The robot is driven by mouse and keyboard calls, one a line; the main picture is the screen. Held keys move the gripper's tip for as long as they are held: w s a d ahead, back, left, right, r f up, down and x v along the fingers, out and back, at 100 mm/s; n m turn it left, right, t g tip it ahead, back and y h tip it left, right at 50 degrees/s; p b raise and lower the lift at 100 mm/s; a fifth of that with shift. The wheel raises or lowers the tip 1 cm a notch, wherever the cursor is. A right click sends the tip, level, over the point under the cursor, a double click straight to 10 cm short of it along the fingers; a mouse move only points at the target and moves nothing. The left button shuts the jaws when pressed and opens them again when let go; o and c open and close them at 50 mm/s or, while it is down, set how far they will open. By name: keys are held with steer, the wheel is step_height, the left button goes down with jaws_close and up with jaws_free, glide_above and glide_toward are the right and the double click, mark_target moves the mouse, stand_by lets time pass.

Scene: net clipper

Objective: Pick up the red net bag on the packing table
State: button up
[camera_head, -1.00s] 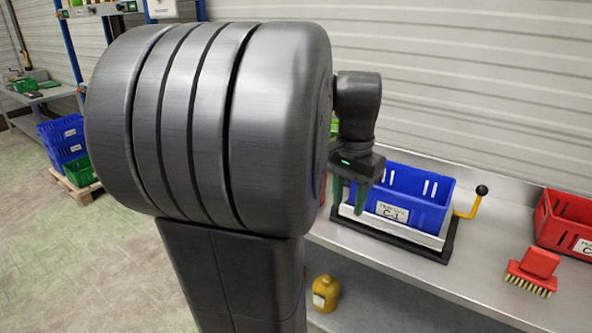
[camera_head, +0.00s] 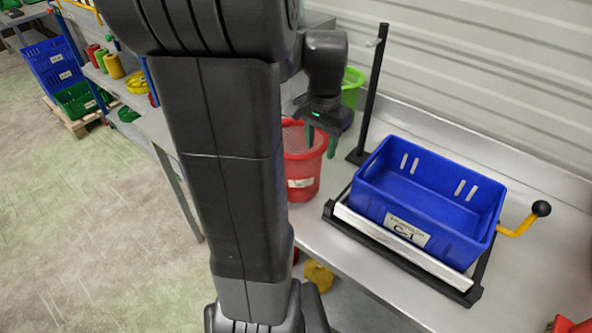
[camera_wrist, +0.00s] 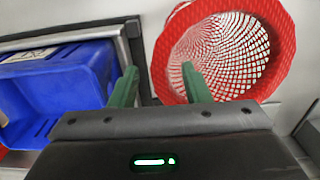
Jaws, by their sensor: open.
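The red net bag (camera_head: 303,170) stands upright and open on the packing table (camera_head: 345,245), left of the blue crate, with a white label low on its side. In the wrist view its round red rim and white-looking mesh interior (camera_wrist: 215,45) show at upper right. My gripper (camera_head: 322,143) is open and empty, with its green fingers pointing down over the bag's right side. In the wrist view the fingers (camera_wrist: 160,85) are apart, and the right one overlaps the bag's lower left rim. Whether a finger touches the bag cannot be told. My arm hides part of the bag's left side.
A blue crate (camera_head: 462,232) labelled C-1 sits in a black and silver frame, with a yellow lever (camera_head: 517,229) at its right. A black post (camera_head: 373,95) and a green container (camera_head: 352,87) stand behind the bag. Bare tabletop lies in front of the frame.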

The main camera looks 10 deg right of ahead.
mark_target(320, 150)
steer(key=shift+f, duration=1.6)
steer(key=shift+c, duration=0.4)
jaws_close()
steer(key=shift+r, duration=0.1)
